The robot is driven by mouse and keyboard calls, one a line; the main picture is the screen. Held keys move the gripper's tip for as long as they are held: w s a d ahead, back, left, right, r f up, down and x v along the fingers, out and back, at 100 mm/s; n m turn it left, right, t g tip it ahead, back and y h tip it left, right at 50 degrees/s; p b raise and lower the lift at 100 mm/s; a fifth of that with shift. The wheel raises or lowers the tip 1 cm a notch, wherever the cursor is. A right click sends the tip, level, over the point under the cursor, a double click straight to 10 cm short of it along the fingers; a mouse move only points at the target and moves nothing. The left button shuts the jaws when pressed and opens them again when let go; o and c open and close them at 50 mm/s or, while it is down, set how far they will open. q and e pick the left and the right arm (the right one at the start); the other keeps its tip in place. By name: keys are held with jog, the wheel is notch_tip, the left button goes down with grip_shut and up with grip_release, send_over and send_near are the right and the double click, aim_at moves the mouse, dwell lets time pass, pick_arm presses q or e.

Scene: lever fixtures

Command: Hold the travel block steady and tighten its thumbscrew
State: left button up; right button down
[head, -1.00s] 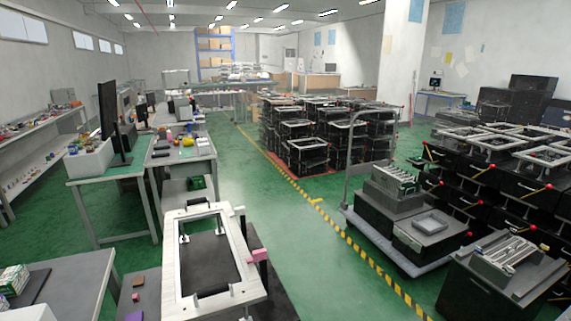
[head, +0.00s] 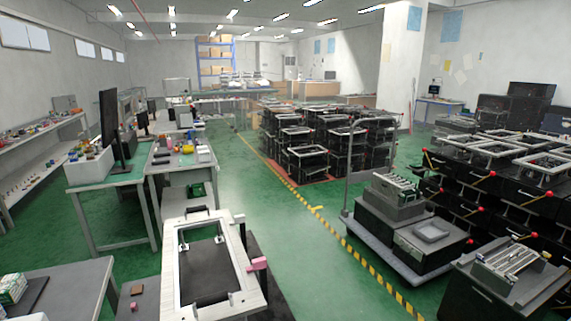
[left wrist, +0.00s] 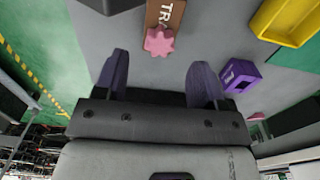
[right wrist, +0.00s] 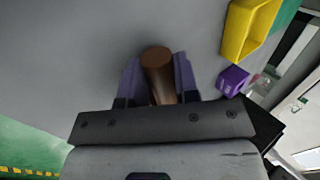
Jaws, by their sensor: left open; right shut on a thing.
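In the left wrist view a brown block (left wrist: 165,14) lettered "TR", likely the travel block, lies on a grey surface, partly cut off by the top edge. A pink star-shaped knob (left wrist: 159,41), likely the thumbscrew, sits at its near end. My left gripper (left wrist: 160,70) is open, its fingers apart on either side below the knob, with nothing between them. In the right wrist view my right gripper (right wrist: 157,66) is shut on a brown cylindrical piece (right wrist: 158,60). Neither gripper shows in the head view.
A purple block (left wrist: 238,75) and a yellow bin (left wrist: 285,20) lie to the right in the left wrist view; the purple block (right wrist: 233,81) and yellow bin (right wrist: 247,28) also show in the right wrist view. A white frame (head: 170,270) stands at the front in the head view.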

pick_arm(q)
jog(key=shift+c, duration=0.4)
jog(key=shift+w+r, duration=0.3)
notch_tip(320, 180, up, 7)
jog(key=m, duration=1)
jog(key=f+m, duration=0.2)
jog(key=f, duration=0.2)
jog(key=f+m, duration=0.3)
jog(key=f, duration=0.1)
jog(key=f+m, duration=0.2)
jog(key=f, duration=0.1)
jog(key=shift+s+a+f+m, duration=0.15)
jog(key=shift+s+f+m, duration=0.2)
jog(key=shift+f+m, duration=0.05)
